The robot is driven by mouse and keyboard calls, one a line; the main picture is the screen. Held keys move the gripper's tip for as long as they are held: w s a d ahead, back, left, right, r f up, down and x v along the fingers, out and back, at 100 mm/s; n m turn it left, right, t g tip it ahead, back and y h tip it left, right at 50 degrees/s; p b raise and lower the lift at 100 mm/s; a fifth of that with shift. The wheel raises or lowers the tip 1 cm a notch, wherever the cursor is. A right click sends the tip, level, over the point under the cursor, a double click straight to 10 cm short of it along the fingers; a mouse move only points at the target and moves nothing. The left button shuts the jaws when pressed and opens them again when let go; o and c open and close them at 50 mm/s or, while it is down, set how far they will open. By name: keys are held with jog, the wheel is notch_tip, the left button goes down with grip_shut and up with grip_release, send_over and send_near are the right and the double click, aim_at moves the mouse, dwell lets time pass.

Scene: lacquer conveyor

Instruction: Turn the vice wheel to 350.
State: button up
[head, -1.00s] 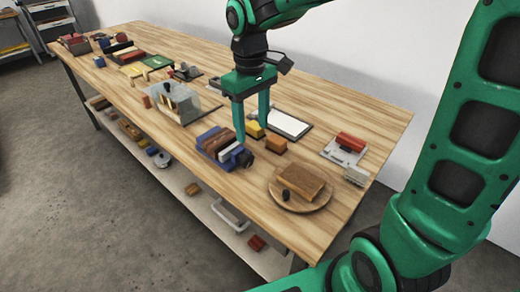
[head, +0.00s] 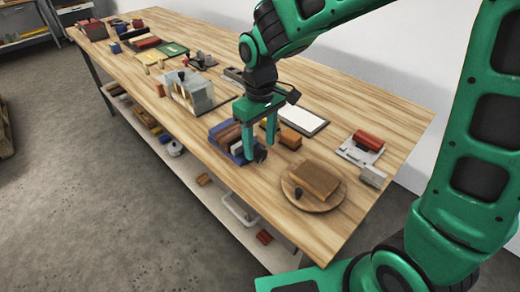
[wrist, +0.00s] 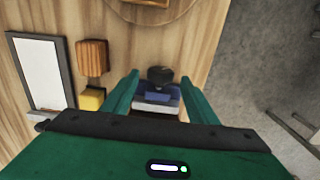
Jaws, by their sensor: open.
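The vice (head: 236,151) is a blue body with brown and pale blocks in it, near the front edge of the wooden table. Its small dark wheel (head: 260,154) is at the end facing the round board. In the wrist view the dark wheel (wrist: 160,75) sits in front of the blue vice end (wrist: 163,93). My gripper (head: 258,150) points down over that end with its fingers apart. In the wrist view the wheel lies between the two fingertips, with no clear contact. Part of the vice is hidden behind the fingers, and no scale or number is readable.
A round board (head: 330,204) with a brown block (head: 316,180) lies to the right. An orange-brown block (head: 290,139) and a white framed panel (head: 302,119) lie behind my gripper. A grey plate with a red block (head: 367,141) is at the far right. Clear boxed fixture (head: 200,95) stands left.

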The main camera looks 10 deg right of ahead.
aim_at(262, 150)
jog(key=shift+f, duration=1.6)
jog(key=c, duration=1)
jog(key=shift+w+d+f+g+y, duration=0.1)
jog(key=shift+d+g+y, duration=0.1)
jog(key=shift+g+y, duration=0.6)
jog(key=shift+w+d+g+y, duration=0.15)
jog(key=shift+g+y, duration=0.35)
jog(key=shift+y, duration=0.6)
jog(key=o, duration=1)
jog(key=v, duration=1)
jog(key=shift+r, duration=0.35)
